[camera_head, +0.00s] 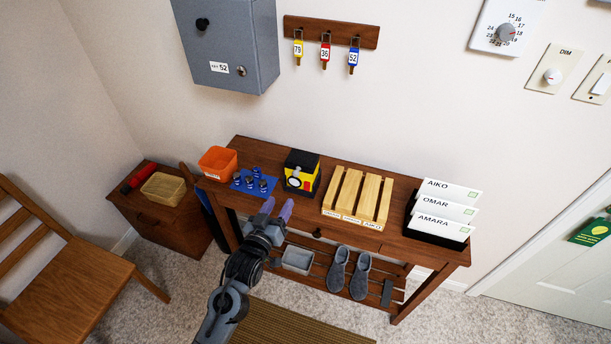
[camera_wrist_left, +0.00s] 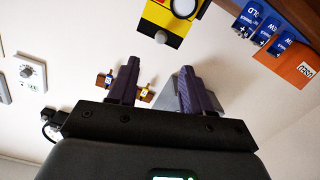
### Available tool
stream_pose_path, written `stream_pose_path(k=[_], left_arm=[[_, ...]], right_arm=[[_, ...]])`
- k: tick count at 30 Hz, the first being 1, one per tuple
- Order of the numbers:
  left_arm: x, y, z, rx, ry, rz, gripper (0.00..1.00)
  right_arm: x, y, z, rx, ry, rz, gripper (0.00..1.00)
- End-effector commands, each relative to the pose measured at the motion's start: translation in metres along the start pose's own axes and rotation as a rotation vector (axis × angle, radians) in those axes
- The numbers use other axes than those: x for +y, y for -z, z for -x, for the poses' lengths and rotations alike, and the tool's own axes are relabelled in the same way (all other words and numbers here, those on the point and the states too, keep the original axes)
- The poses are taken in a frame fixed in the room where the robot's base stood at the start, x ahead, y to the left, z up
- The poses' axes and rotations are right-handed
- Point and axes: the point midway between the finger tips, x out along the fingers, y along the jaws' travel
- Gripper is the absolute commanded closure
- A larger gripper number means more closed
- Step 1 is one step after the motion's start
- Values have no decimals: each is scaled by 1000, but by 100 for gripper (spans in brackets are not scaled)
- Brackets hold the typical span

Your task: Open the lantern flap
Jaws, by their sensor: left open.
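The lantern is a small yellow and black box (camera_head: 301,173) with a round pale lens on its front. It stands on the brown table between the blue mat and the wooden slatted rack. In the left wrist view the lantern (camera_wrist_left: 172,17) shows partly at the top edge, with a small round pale knob low on it. I cannot tell from these frames how its flap stands. My left gripper (camera_head: 277,208) is open and empty in front of the table edge, apart from the lantern. Its two purple fingers (camera_wrist_left: 156,88) are spread in the left wrist view. My right gripper is in neither view.
Several blue batteries (camera_wrist_left: 262,27) stand beside the lantern on a blue mat (camera_head: 242,187), with an orange bin (camera_head: 217,163) behind. A slatted wooden rack (camera_head: 357,194) and a black card holder (camera_head: 437,233) stand to the right. Slippers lie on the lower shelf.

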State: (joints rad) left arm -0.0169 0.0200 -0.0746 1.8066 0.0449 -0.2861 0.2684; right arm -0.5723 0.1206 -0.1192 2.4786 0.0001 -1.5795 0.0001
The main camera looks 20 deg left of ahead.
Motion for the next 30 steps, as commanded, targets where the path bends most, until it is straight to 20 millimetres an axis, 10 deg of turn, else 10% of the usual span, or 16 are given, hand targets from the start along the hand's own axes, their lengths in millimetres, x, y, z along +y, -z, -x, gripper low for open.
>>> stream_pose_path(k=[7,30], left_arm=[[-2,-8,-16,53,-14,4,50],[1,1,-107,67,-18,3,50]], right_arm=[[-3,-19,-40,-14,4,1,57],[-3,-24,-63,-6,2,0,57]])
